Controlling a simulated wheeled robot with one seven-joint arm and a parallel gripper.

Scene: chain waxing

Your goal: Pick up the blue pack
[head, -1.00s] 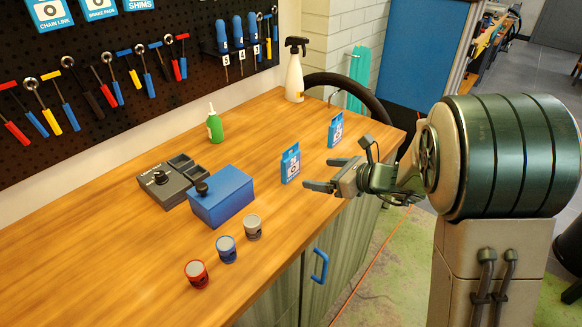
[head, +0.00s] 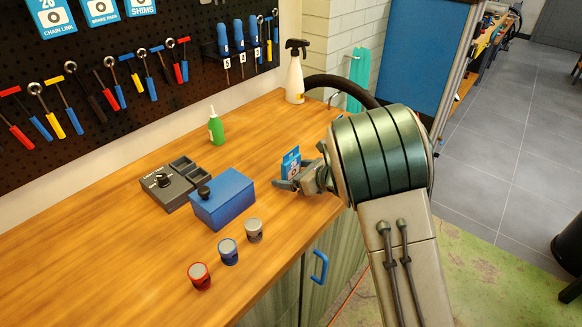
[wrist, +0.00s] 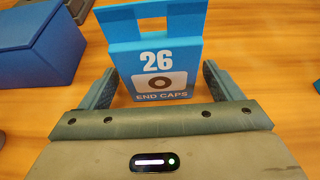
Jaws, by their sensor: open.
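The blue pack (head: 291,162) stands upright on the wooden bench, partly hidden behind my gripper in the head view. In the wrist view the blue pack (wrist: 155,55) shows a "26 END CAPS" label and a hanging tab at its top. My gripper (wrist: 162,85) is open, with one finger on each side of the pack's lower part. Gaps show between the fingers and the pack. My gripper also shows in the head view (head: 287,182), low over the bench at the pack.
A blue box (head: 224,200) with a black knob stands left of my gripper. A grey device (head: 168,188), a green bottle (head: 216,128), a white spray bottle (head: 295,78) and three small cylinders (head: 228,252) are also on the bench. The second pack is not visible now.

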